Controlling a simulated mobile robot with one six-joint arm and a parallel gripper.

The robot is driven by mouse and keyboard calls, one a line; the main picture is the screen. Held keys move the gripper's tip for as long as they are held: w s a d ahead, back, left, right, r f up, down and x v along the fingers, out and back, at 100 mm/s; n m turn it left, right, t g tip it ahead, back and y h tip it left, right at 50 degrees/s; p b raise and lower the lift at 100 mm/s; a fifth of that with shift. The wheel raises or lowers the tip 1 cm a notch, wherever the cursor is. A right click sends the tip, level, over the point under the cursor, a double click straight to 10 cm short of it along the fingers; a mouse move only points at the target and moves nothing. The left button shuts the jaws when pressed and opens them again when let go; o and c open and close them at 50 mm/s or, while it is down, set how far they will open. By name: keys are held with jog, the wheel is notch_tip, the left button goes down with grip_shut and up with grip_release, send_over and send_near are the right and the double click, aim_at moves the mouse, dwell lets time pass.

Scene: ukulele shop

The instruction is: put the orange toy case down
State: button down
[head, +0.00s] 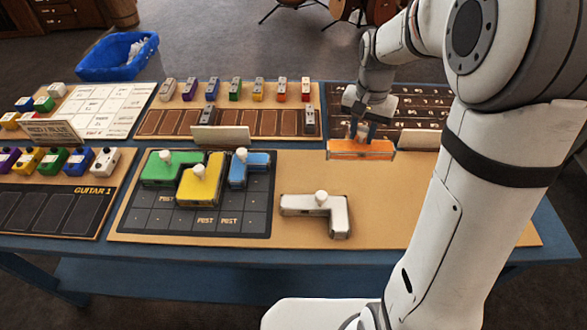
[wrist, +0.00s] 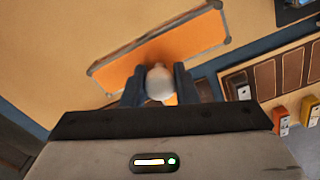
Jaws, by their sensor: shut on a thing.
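The orange toy case (head: 361,151) is a long bar with a pale edge and a pale knob on top. My gripper (head: 362,130) is shut on its knob from above. In the wrist view the orange case (wrist: 195,45) lies across and beyond my fingers (wrist: 160,85), over bare tan board. Whether its underside touches the board is hard to tell. The dark grid (head: 205,222) on the tan board (head: 440,205) bears a green case (head: 160,175), a yellow case (head: 205,192) and a blue case (head: 262,165). A white L-shaped case (head: 300,205) lies right of the grid.
A blank card (head: 220,137) stands behind the grid, another (head: 419,139) right of the orange case. Behind are a slotted board (head: 270,122) with several small pedals and a dark lettered board (head: 415,105). The tan board's right part is clear. A blue bin (head: 115,62) stands behind the table.

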jog(key=s+a+n+p, duration=0.2)
jog(key=s+a+n, duration=0.2)
jog(key=a+n, duration=0.7)
jog(key=s+a+n+p, duration=0.1)
jog(key=s+a+n, duration=0.45)
jog(key=a, duration=0.95)
jog(key=shift+n, duration=0.75)
jog(key=shift+a+f, duration=0.2)
jog(key=shift+f, duration=2.3)
jog(key=shift+a+f, duration=0.2)
jog(key=shift+f, duration=2.3)
jog(key=c, duration=1.1)
grip_release()
jog(key=shift+c, duration=0.2)
jog(key=shift+r+p, duration=0.1)
jog(key=shift+p, duration=0.2)
